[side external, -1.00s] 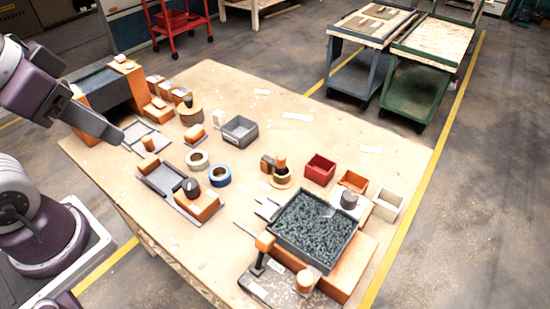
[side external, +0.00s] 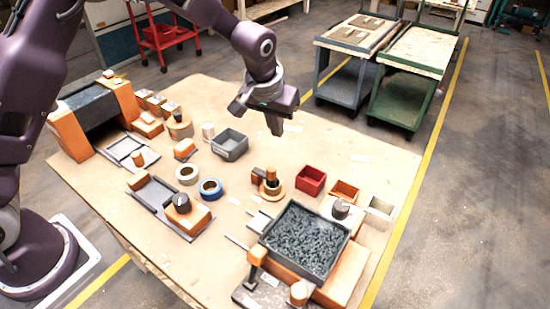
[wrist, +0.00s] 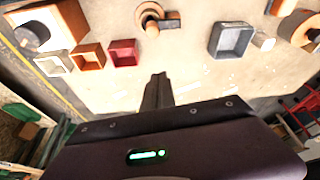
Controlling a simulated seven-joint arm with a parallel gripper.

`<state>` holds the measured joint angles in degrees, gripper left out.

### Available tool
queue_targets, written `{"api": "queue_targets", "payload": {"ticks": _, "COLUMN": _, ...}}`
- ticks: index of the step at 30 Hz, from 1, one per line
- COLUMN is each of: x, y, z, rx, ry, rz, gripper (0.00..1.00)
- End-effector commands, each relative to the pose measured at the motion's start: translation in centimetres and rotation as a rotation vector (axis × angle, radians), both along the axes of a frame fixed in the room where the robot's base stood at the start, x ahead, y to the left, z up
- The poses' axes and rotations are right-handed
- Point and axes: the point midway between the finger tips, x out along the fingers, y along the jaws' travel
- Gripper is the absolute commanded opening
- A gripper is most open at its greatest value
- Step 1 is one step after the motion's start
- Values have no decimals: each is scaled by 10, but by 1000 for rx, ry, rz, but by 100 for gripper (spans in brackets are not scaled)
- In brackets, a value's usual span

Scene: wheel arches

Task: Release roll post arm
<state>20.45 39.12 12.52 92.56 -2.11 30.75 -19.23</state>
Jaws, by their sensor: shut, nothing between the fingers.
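The roll post (side external: 271,175) is a small orange upright post with a roll around its foot on a round tan base, near the middle of the table. A short orange-brown arm block (side external: 257,175) juts from its left side. In the wrist view the roll post (wrist: 151,25) is at the top centre, with the arm (wrist: 170,20) pointing right. Whether the arm touches the roll cannot be told. My gripper (side external: 275,130) is shut and empty, in the air behind and above the post. Its fingers (wrist: 158,80) also show in the wrist view, apart from the post.
A grey bin (side external: 230,145) stands left of the post and a red bin (side external: 311,181) right of it. A large tray of dark pieces (side external: 304,240) sits in front. The table's back right is mostly clear.

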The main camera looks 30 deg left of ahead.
Motion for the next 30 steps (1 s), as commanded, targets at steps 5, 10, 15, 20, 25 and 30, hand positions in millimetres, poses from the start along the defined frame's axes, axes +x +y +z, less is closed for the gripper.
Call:
{"api": "queue_targets", "payload": {"ticks": 5, "x": 0, "y": 0, "z": -1, "rx": 0, "ry": 0, "rz": 0, "gripper": 0}}
{"api": "queue_targets", "payload": {"ticks": 10, "x": 1, "y": 0, "z": -4, "rx": 1, "ry": 2, "rz": 0, "gripper": 0}}
{"api": "queue_targets", "payload": {"ticks": 15, "x": 9, "y": 2, "z": -30, "rx": 1, "ry": 5, "rz": 2, "gripper": 0}}
{"api": "queue_targets", "payload": {"ticks": 20, "x": 21, "y": 4, "z": -63, "rx": 0, "ry": 4, "rz": 0, "gripper": 0}}
{"api": "queue_targets", "payload": {"ticks": 25, "x": 32, "y": 6, "z": -98, "rx": 1, "ry": 4, "rz": 1, "gripper": 0}}
{"api": "queue_targets", "payload": {"ticks": 30, "x": 5, "y": 1, "z": -95, "rx": 0, "ry": 2, "rz": -2, "gripper": 0}}
